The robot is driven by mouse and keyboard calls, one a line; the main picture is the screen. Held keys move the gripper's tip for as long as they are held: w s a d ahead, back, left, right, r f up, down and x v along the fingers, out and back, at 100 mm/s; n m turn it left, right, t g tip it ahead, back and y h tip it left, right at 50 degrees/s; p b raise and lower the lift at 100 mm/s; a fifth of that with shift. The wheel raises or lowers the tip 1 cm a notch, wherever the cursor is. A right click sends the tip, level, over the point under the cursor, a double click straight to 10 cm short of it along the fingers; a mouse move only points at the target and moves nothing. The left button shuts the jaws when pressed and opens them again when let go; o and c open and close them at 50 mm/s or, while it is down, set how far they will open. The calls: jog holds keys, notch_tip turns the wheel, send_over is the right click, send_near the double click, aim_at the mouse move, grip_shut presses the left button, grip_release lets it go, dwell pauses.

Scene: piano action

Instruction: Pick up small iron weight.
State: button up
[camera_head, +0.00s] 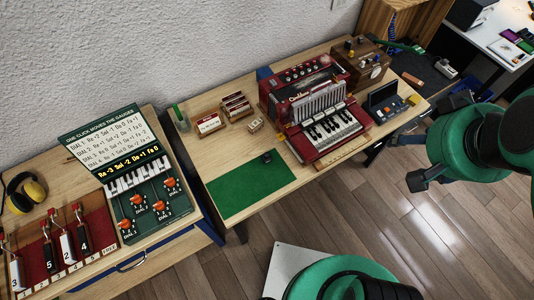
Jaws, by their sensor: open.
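A small dark object (266,157), which looks like the small iron weight, sits on the table near the upper right edge of the green mat (235,189). It is too small in the picture to show any detail. My gripper (417,180) is at the right, well apart from the dark object, over the floor beyond the table's front edge. Its dark fingers point left and it is open, with nothing seen between them. My green arm link hides part of the right side.
The red piano action model (325,132) stands right of the dark object, with a wooden box (360,62) behind it. Small boxes (236,106) stand at the back. A dial panel (150,205) is on the left table. The green mat is clear.

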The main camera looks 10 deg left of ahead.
dwell(0.4)
jog(key=shift+c, duration=0.9)
